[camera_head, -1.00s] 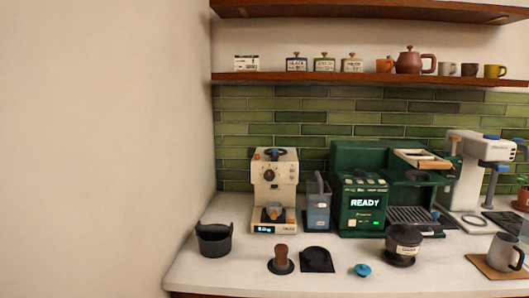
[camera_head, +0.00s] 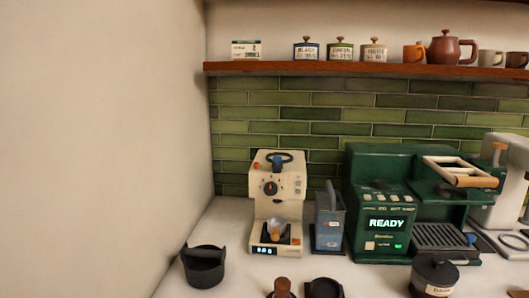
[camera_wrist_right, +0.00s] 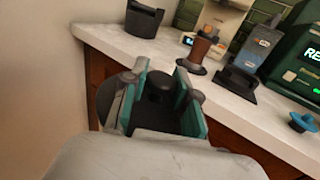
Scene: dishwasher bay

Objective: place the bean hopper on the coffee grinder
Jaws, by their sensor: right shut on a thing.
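The coffee grinder (camera_head: 277,200), a cream machine with an orange dial, a blue ring on its top and a small lit display, stands upright on the counter near the left wall. In the right wrist view my right gripper (camera_wrist_right: 163,92) is shut on a dark round thing with a black knob, which appears to be the bean hopper (camera_wrist_right: 160,112). The fingers and wrist hide much of it. It is held in front of the counter, apart from the grinder. My left gripper is not in view.
A black bin (camera_head: 204,268) stands left of the grinder. A blue-grey container (camera_head: 329,228) and a green espresso machine (camera_head: 385,205) stand to its right. A tamper (camera_head: 282,290) and a dark lidded jar (camera_head: 435,278) stand in front. A shelf (camera_head: 350,70) runs above.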

